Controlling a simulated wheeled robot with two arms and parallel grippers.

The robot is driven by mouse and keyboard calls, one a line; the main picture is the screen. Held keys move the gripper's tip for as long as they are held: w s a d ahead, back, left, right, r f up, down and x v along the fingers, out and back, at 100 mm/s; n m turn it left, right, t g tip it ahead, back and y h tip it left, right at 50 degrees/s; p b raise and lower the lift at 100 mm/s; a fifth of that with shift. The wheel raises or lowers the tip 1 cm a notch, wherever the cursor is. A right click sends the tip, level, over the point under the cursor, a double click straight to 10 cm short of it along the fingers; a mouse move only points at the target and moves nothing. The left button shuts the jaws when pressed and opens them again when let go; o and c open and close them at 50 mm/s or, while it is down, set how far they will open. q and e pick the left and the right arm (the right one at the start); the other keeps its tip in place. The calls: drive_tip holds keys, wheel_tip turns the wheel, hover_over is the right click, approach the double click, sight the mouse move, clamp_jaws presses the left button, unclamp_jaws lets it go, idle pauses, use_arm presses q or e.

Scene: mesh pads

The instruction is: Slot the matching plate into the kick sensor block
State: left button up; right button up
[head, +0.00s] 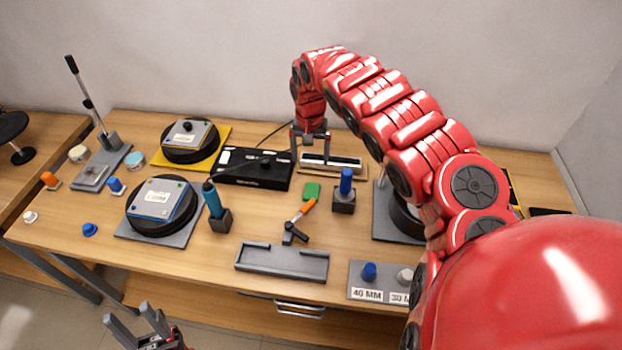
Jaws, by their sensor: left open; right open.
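My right gripper (311,152) is open at the back of the table, fingers pointing down. It is above or at the left end of a long low block (333,171) with a pale base and a dark-and-white top. I cannot tell whether the fingers touch it. This may be the kick sensor block; no label is readable. A small green plate-like piece (312,189) lies in front of it, but I cannot tell whether it is the matching plate. My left gripper (138,318) is open and empty in front of the table, low at the left.
A black box (240,178) stands left of the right gripper. Round pads on a yellow plate (213,158) and a grey plate (185,236) fill the left. A blue-handled tool (344,188), grey tray (282,265) and labelled holder (362,290) stand forward. My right arm hides much of the right side.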

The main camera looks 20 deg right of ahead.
drive_tip(key=w+d+r+t+p, duration=0.1)
drive_tip(key=w+r+p, duration=0.2)
drive_tip(key=w+r, duration=0.3)
drive_tip(key=g+b, duration=0.1)
hover_over(311, 193)
drive_tip(key=f, duration=1.3)
drive_tip(key=shift+w+d, duration=0.15)
drive_tip(key=shift+w, duration=0.05)
drive_tip(key=shift+f, duration=0.75)
drive_tip(key=shift+s+f+p, duration=0.1)
drive_tip(key=shift+f+p, duration=0.25)
drive_tip(key=shift+p, duration=0.25)
drive_tip(key=f, duration=0.1)
drive_tip(key=f+p, duration=0.1)
drive_tip(key=f, duration=0.1)
drive_tip(key=shift+s+p, duration=0.2)
drive_tip(key=shift+p, duration=0.1)
drive_tip(key=shift+f, duration=0.75)
drive_tip(key=shift+a, duration=0.2)
